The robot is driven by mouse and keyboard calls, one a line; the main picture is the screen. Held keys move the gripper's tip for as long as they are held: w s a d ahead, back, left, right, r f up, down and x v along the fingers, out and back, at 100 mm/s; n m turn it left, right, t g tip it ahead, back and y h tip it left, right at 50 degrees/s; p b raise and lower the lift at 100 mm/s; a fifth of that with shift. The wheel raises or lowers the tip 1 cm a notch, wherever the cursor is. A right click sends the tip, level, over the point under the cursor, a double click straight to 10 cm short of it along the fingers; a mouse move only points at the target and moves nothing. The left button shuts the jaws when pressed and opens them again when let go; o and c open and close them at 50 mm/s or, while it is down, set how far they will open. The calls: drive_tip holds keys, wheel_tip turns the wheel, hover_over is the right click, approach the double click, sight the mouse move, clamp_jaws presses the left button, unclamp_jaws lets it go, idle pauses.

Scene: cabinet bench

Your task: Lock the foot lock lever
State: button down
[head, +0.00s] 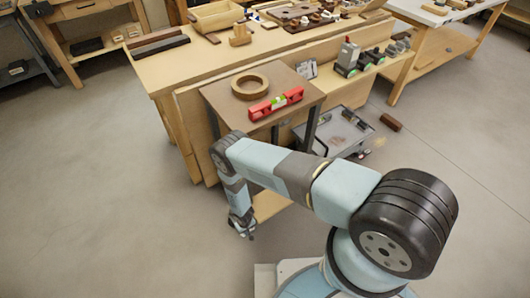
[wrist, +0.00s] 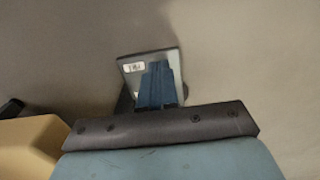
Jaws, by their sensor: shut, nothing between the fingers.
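In the wrist view, narrow blue finger-like parts (wrist: 158,85) show beyond my wrist, against a grey labelled plate. I cannot tell what the plate belongs to. A low grey wheeled trolley (head: 345,128) stands on the floor to the right of the side table, with a caster at its near corner. My gripper is well apart from it. I cannot make out the foot lock lever in either view; my arm crosses in front of part of this area.
The side table (head: 222,98) carries a wooden ring (head: 236,92) and a red level (head: 275,103). A large wooden workbench (head: 170,75) stands behind. A brown block (head: 391,122) lies on the floor at right. The floor at left is clear. A tan surface (wrist: 30,145) shows in the wrist view.

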drive_tip(key=shift+w+a, duration=0.65)
drive_tip(key=shift+w, duration=0.35)
idle(0.5)
drive_tip(key=shift+s+d+r, duration=0.1)
drive_tip(key=shift+r, duration=0.15)
drive_tip(key=shift+s+d+r, duration=0.25)
drive_tip(key=shift+s+r, duration=0.15)
drive_tip(key=shift+r, duration=0.35)
wheel_tip(320, 180, up, 7)
idle(0.9)
drive_tip(key=shift+s, duration=0.1)
idle(0.4)
